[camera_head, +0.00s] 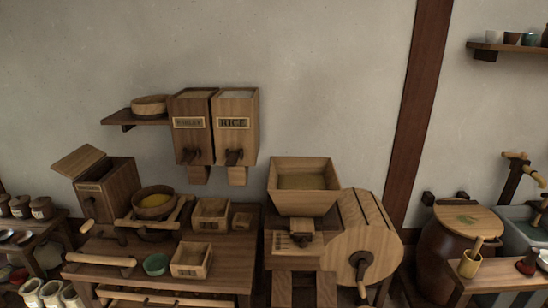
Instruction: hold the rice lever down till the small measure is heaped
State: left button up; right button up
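The rice bin (235,107) is a tall wooden box on the back wall, labelled RICE. Its dark lever (233,157) sticks out low on the front, above a wooden spout (237,176). Square wooden measures stand on the table below: one at the back (210,214) and one nearer the front (190,262). A much smaller wooden piece (242,221) sits right of the back one, roughly below the spout; I cannot tell whether it is the small measure or what it holds. Neither of my grippers shows in the head view.
A second labelled bin (191,105) hangs left of the rice bin. A hopper (304,184) and a wooden drum (360,240) stand close on the right.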

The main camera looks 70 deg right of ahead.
aim_at(231, 161)
jog(key=z, duration=2.2)
jog(key=i+j+z, duration=0.25)
jog(key=i+j, duration=0.2)
jog(key=i+j+z, duration=0.2)
jog(key=i+j, duration=0.3)
jog(key=i+j+z, duration=0.25)
jog(key=i+j, duration=0.15)
jog(key=j, duration=0.2)
